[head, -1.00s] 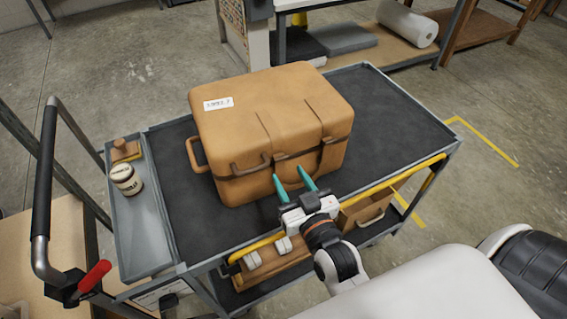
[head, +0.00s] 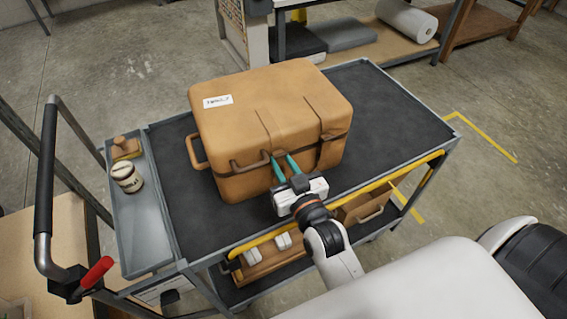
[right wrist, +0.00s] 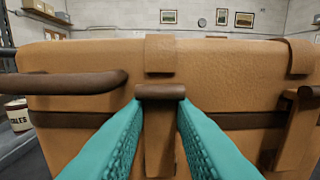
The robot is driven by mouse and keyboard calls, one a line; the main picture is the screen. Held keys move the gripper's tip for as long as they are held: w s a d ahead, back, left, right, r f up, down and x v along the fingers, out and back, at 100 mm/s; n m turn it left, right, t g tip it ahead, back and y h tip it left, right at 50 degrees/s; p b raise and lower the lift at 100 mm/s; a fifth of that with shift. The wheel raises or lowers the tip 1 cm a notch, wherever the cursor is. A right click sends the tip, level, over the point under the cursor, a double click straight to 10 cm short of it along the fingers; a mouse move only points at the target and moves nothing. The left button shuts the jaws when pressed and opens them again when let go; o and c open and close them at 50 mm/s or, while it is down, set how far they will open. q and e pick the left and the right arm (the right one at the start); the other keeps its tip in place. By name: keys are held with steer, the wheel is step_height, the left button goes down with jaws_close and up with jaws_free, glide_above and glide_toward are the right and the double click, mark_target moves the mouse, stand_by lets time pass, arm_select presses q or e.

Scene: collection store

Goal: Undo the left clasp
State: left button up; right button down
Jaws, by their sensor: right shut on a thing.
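The tan case (head: 255,105) with a brown band stands closed on the cart's top. In the right wrist view, the left clasp (right wrist: 159,135) is a tan strap with a dark brown bar across its top, under a tan tab on the lid. My right gripper (head: 281,157) is at the case's front, its two teal fingers on either side of this clasp, shut on it just under the bar. The right clasp (right wrist: 295,140) hangs to the right, clear of the fingers. My left gripper is not in view.
A brown front handle (right wrist: 70,84) is close to the left of the fingers. A yellow rail (head: 400,178) runs along the cart's near edge. The dark top (head: 390,115) is free right of the case.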

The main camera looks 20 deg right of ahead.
mark_target(282, 157)
steer(key=shift+s+f+t+b, duration=0.15)
steer(key=shift+t+b, duration=0.15)
steer(key=shift+b, duration=0.5)
steer(key=shift+s+f+t+b, duration=0.4)
steer(key=shift+t+b, duration=0.7)
steer(key=shift+b, duration=0.8)
steer(key=shift+s+f+t+b, duration=0.2)
steer(key=shift+s+t+b, duration=0.35)
steer(key=shift+t+b, duration=1)
steer(key=shift+s+f+t+b, duration=0.3)
steer(key=shift+s+t+b, duration=0.3)
steer(key=shift+b, duration=1.7)
steer(key=shift+w, duration=0.1)
